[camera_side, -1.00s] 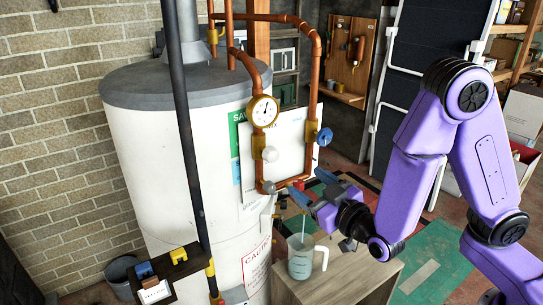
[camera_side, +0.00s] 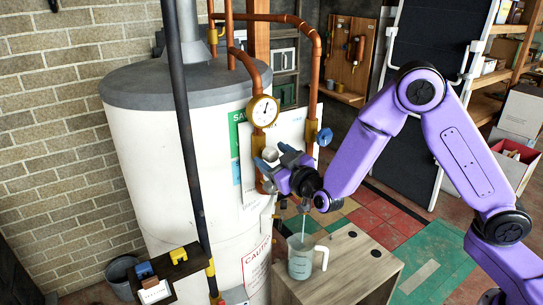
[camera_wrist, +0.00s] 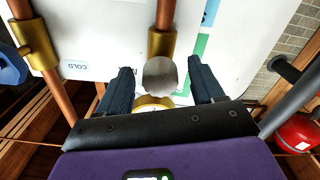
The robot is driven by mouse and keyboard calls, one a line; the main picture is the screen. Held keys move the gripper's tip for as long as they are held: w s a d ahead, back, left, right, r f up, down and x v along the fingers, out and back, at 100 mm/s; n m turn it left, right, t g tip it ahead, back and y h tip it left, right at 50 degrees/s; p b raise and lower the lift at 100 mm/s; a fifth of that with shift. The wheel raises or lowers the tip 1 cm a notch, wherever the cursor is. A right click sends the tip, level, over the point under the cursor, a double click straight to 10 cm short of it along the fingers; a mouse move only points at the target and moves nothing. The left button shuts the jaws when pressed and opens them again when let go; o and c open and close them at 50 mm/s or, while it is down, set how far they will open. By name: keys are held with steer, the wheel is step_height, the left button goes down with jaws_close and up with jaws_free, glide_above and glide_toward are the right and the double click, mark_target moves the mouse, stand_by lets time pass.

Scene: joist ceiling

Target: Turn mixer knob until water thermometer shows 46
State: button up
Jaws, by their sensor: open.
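The mixer knob (camera_side: 270,151) is a pale round knob on the copper pipe in front of the tank. It also shows in the wrist view (camera_wrist: 160,77), between my two dark fingers. My gripper (camera_side: 274,157) is open, with one finger on each side of the knob; I cannot tell whether either touches it. The water thermometer (camera_side: 264,111) is a round white dial with a brass rim, above the knob. Its numbers and needle reading are too small to tell. In the wrist view only part of a brass rim shows behind the gripper.
A blue valve handle (camera_side: 325,137) sits on the right copper pipe. A clear jug (camera_side: 301,258) with bluish water stands on a wooden cabinet (camera_side: 345,262) below my gripper. A dark vertical pipe (camera_side: 188,150) stands in front of the white tank (camera_side: 150,150).

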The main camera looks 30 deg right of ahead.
steer(key=shift+w, duration=0.55)
steer(key=c, duration=1.1)
steer(key=shift+o, duration=0.2)
steer(key=shift+m, duration=0.3)
steer(key=m, duration=0.3)
steer(key=shift+m, duration=1.7)
